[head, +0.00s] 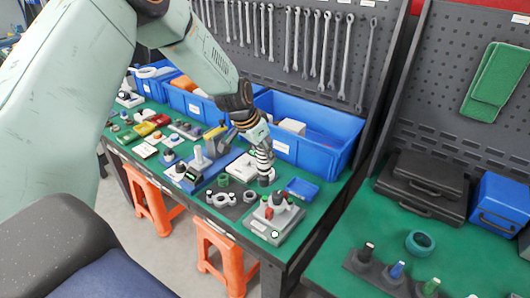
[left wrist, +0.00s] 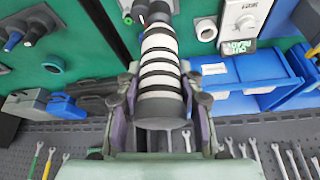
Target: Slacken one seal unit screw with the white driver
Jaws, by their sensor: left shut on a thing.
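My left gripper (head: 256,135) is shut on the white driver (head: 263,158), which has black rings and points down over the green bench. In the left wrist view my left gripper (left wrist: 160,112) has its fingers on both sides of the driver (left wrist: 160,72), with the butt end toward the camera. A grey unit (head: 287,222) with dark upright parts, probably the seal unit, stands near the bench's front corner, just below the driver. The driver's tip is hidden, and I cannot tell whether it touches a screw. My right gripper is not in view.
A small blue tray (head: 302,188) lies right of the driver. Large blue bins (head: 312,152) stand behind. Several small fixtures crowd the bench to the left. A rack with more drivers (head: 397,270) is on the right bench, across a gap. Orange stools (head: 228,262) stand below.

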